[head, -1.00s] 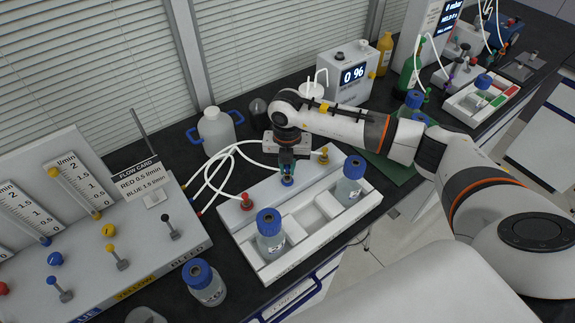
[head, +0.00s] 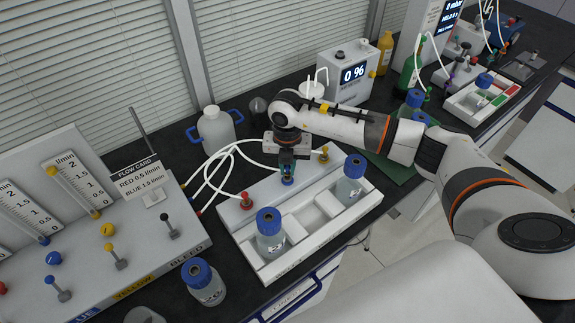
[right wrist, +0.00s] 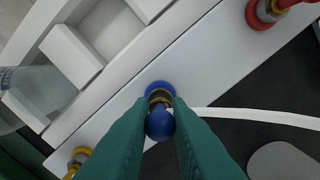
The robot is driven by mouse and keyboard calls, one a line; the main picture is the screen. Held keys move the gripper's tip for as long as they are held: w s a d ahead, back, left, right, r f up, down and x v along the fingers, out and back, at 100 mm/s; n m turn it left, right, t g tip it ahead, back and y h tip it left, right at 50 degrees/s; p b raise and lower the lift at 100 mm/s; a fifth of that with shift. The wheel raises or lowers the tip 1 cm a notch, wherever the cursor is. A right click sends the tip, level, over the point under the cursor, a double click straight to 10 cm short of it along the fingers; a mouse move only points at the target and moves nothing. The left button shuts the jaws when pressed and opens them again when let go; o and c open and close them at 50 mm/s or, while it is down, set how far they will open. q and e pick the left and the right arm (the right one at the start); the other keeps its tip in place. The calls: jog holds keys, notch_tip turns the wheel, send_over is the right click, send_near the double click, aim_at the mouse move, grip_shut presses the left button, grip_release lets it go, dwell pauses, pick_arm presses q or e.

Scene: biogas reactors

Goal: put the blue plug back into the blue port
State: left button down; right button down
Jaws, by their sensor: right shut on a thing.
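My right gripper (head: 287,176) is over the blue port, at the back edge of the white bottle rack between the red and yellow plugs. Its teal fingers are shut on the blue plug (right wrist: 160,125), whose round blue head shows between the fingertips in the right wrist view. The blue port (right wrist: 160,88) shows as a blue ring just beyond the plug, with a gold collar between. The plug is in line with the port and at it; I cannot tell how deep it sits. The fingers hide most of plug and port in the head view. My left gripper is not in view.
The white rack (head: 262,268) holds two blue-capped bottles and has empty compartments. A red plug (head: 246,202) and a yellow plug (head: 323,155) stand on either side. White tubes (head: 215,165) run left to the flow panel. A loose bottle (head: 203,283) stands in front.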

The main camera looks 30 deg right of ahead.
jog(key=shift+f+b, duration=0.55)
jog(key=shift+f, duration=0.1)
dwell(0.3)
jog(key=c, duration=1.3)
grip_release()
notch_tip(320, 180, up, 11)
jog(key=b, duration=0.2)
jog(key=shift+b, duration=0.35)
jog(key=shift+r, duration=0.55)
